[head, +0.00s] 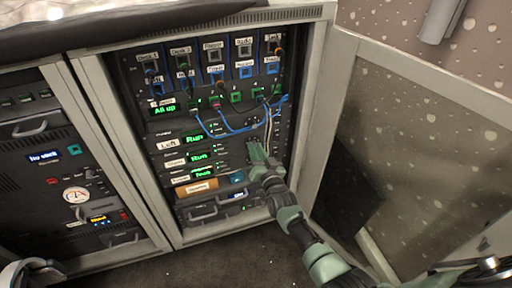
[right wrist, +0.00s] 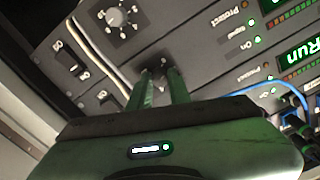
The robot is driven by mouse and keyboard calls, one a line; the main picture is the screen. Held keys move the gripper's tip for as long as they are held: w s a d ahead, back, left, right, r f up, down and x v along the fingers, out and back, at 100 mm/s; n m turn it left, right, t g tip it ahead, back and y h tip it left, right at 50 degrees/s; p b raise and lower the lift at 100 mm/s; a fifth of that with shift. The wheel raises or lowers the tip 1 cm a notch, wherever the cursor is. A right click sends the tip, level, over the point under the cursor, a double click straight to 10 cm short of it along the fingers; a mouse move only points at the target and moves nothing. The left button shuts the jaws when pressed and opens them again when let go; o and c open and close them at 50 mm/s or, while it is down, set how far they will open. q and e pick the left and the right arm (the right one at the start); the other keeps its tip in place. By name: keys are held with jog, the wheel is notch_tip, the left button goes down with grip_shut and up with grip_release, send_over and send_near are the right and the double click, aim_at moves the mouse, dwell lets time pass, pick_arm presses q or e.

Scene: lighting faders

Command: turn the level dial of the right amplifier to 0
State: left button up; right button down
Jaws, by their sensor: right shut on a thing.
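The rack cabinet (head: 186,238) holds stacked amplifier units with green displays reading "Run" in the head view. My right gripper (head: 258,150) reaches the right part of these units. In the right wrist view, its two green fingers (right wrist: 160,82) are shut on a small dark dial (right wrist: 153,66) on a grey panel. The fingers hide most of this dial, so its setting cannot be read. I cannot tell from the small labels which amplifier it belongs to.
Another dial (right wrist: 117,17) with marks around it and an on/off rocker switch (right wrist: 70,60) are nearby. Pale cables (right wrist: 98,55) run between them. Blue cables (head: 225,133) hang above my gripper. A glass door (head: 420,130) stands open at the right.

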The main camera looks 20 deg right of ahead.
pick_arm(q)
jog(key=shift+r+p, duration=0.4)
jog(key=shift+r, duration=0.1)
pick_arm(e)
jog(key=n, duration=0.4)
jog(key=shift+n, duration=0.3)
jog(key=c, duration=1.3)
grip_release()
pick_arm(q)
jog(key=shift+r, duration=0.1)
pick_arm(e)
jog(key=shift+s, duration=0.1)
pick_arm(q)
jog(key=p+x, duration=0.2)
jog(key=x, duration=0.6)
jog(key=shift+s+f+g, duration=0.25)
jog(key=shift+s+g, duration=0.05)
jog(key=shift+s, duration=0.1)
pick_arm(e)
jog(key=s, duration=0.7)
jog(key=shift+s+d, duration=0.15)
jog(key=shift+s, duration=0.2)
pick_arm(q)
jog(key=shift+d, duration=0.15)
